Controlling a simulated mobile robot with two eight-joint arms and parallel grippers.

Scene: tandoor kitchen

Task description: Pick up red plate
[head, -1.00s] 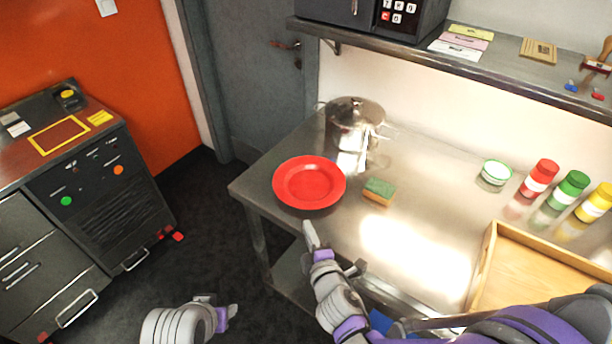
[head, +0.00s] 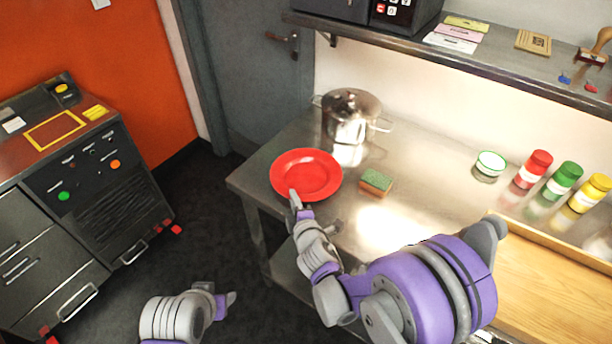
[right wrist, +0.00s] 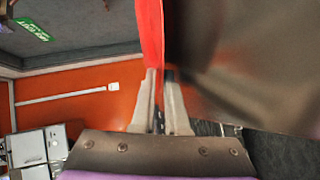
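The red plate (head: 306,172) lies on the steel table, near its left front corner. My right gripper (head: 298,203) is at the plate's near rim, with a fingertip over the rim. In the right wrist view, the plate (right wrist: 150,30) shows edge-on as a red strip running to the fingertips. The fingers of the gripper (right wrist: 161,76) are close together there, with the rim between their tips. My left gripper (head: 222,296) is low at the left of the table, over the dark floor, with its fingers apart and empty.
A steel pot (head: 350,118) stands behind the plate, and a green and orange sponge (head: 376,182) lies to its right. A wooden tray (head: 550,275), a small green-rimmed bowl (head: 490,165) and several bottles are farther right. A shelf (head: 470,65) overhangs the back.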

